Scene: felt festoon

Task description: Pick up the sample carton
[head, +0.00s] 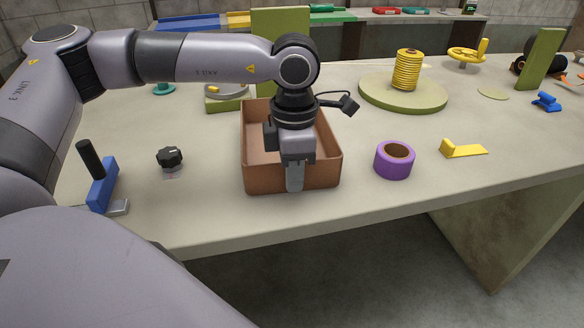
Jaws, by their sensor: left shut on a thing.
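A brown open-topped box (255,179), which I take to be the sample carton, sits upright near the front edge of the table. My left gripper (294,176) comes down over the box's near wall and is shut on it. One finger shows on the outside of that wall; the other is hidden behind the gripper and wall. The gripper and wrist cover much of the box's inside, and the part that shows looks empty. I cannot tell whether the box is lifted at all from the tabletop. My right gripper is out of view.
A purple tape roll (393,160) stands close right of the box. A black knob (169,157) and a blue clamp-like tool (103,186) are to the left. A yellow bracket (463,150) and a round green base (403,94) with a yellow coil (408,70) lie further right.

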